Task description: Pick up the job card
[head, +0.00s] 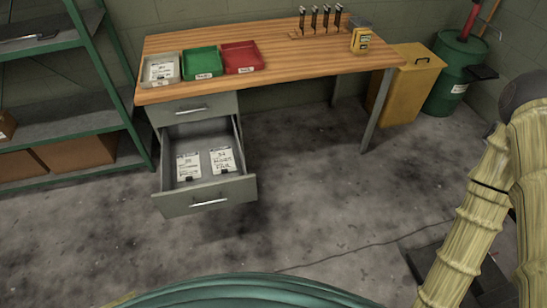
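Two white printed cards lie side by side in the open lower drawer (207,190) of the workbench: a left card (188,164) and a right card (222,159). Each has a small dark mark at its bottom edge. Another white printed card (161,70) lies in the grey tray (164,82) on the bench top. The print is too small to read, so I cannot tell which is the job card. My arm shows at the right, well away from the drawer, but my gripper's fingers are not visible.
A green tray (202,62) and a red tray (242,57) stand on the wooden bench (290,75), with a yellow box (361,41) at right. A green shelf (62,130) stands left. A yellow cabinet (412,82) and green drum (457,73) stand right. The floor before the drawer is clear.

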